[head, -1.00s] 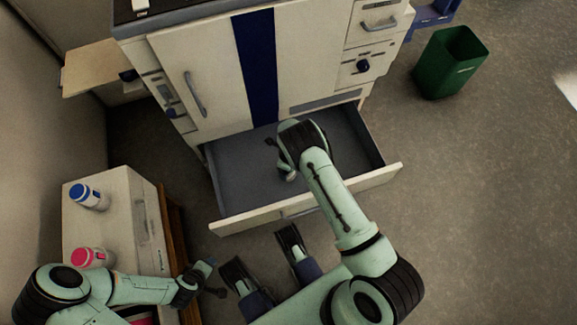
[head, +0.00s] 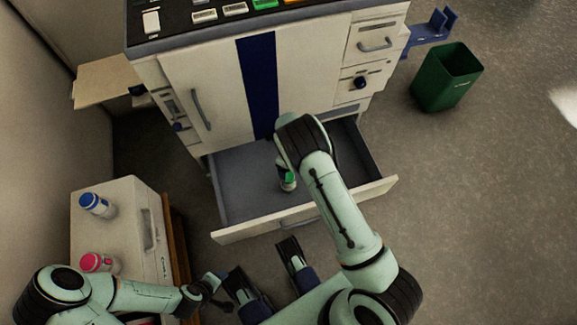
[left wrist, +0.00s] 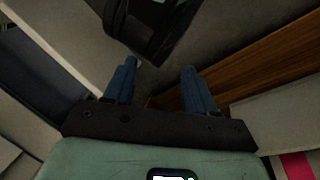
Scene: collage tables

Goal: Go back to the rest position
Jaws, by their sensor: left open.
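My left gripper (head: 219,290) is low in the head view, beside the small white cabinet. In the left wrist view its two blue fingers (left wrist: 158,78) are apart with nothing between them. My right arm reaches over the open grey drawer (head: 240,202) of the large white cabinet. Its wrist hides the right gripper, so I cannot see its jaws. A white bottle with a green band (head: 288,179) is in the drawer just below that wrist, partly hidden; I cannot tell whether the gripper touches it.
The small white cabinet (head: 125,235) at left bears a blue-capped bottle (head: 97,205) and a pink-capped bottle (head: 98,262). The large white cabinet (head: 330,60) stands ahead, with its drawer pulled out. A green bin (head: 446,78) stands at right.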

